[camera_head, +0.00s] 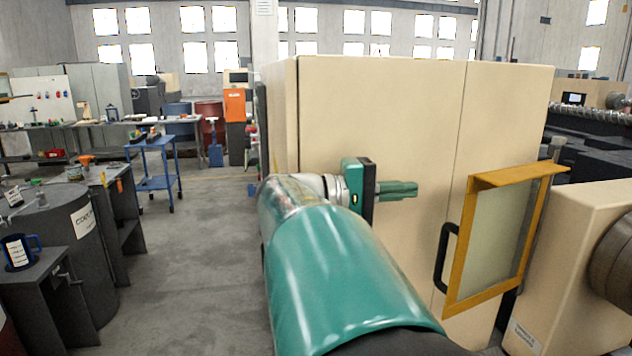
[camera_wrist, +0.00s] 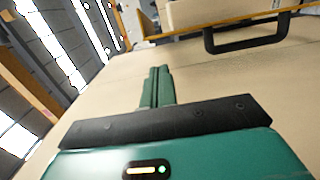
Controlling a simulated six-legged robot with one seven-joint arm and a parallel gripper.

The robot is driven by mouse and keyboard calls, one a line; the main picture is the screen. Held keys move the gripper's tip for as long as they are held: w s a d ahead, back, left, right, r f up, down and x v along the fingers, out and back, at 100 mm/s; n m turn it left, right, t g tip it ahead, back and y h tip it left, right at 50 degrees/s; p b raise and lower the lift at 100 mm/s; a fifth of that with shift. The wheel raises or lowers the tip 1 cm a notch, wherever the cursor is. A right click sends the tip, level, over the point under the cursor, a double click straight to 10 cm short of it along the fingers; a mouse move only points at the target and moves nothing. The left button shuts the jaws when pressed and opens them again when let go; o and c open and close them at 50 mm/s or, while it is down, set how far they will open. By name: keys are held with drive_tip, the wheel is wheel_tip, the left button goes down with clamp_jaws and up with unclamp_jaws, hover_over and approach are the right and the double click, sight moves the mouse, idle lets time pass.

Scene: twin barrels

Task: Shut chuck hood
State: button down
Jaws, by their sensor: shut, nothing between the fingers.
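The chuck hood (camera_head: 456,290) is a yellow frame around a greyish see-through pane, at the right of the head view, beside the beige machine cabinet (camera_head: 385,110). A black handle (camera_head: 445,258) is at its left side. In the wrist view the handle (camera_wrist: 246,42) and the hood's yellow edge (camera_wrist: 190,33) show at the top right. My gripper (camera_head: 414,189) is shut and empty in front of the cabinet face, above and left of the handle and apart from it. Its closed fingers also show in the wrist view (camera_wrist: 160,75).
A beige headstock with a round grey chuck (camera_head: 615,252) stands at the far right. At the left are a dark barrel (camera_head: 55,245), a dark stand with a blue mug (camera_head: 20,252) and a blue cart (camera_head: 155,170). The grey floor (camera_head: 190,270) between is clear.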

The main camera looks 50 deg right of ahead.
drive_tip(key=x, duration=0.9)
drive_tip(key=shift+s+d, duration=0.25)
drive_tip(key=shift+d, duration=0.05)
